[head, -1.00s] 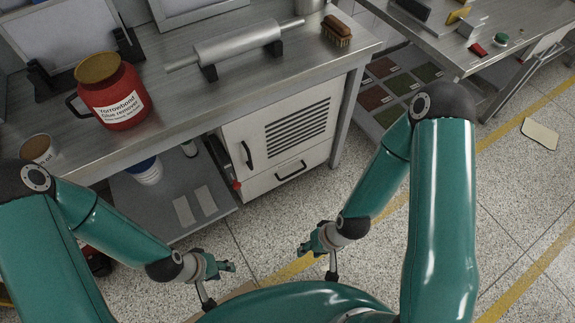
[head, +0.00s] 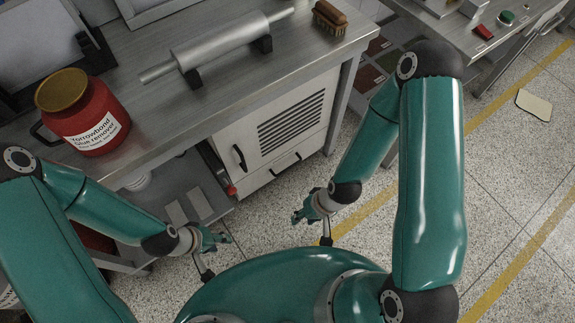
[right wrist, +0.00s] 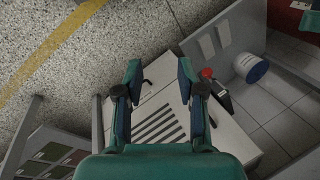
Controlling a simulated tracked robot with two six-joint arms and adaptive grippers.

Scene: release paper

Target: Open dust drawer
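The dust drawer (head: 272,180) is the low front panel of a white cabinet under the steel bench. It looks shut, flush with the cabinet front, and has a black bar handle (head: 286,163). My right gripper (head: 299,216) is in front of and below the drawer in the head view, apart from it. In the right wrist view my right gripper (right wrist: 158,82) is open and empty, with the drawer handle (right wrist: 147,82) showing between its fingers, farther off. My left gripper (head: 224,238) is left of the right one, with forked fingers that look open and empty, touching nothing.
Above the drawer is a vented cabinet door with its own upright handle (head: 239,157). A red knob (head: 231,190) is beside the cabinet's left edge. A red glue remover jar (head: 85,125), a roller (head: 220,45) and a brush (head: 330,18) are on the bench. The floor before the cabinet is clear.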

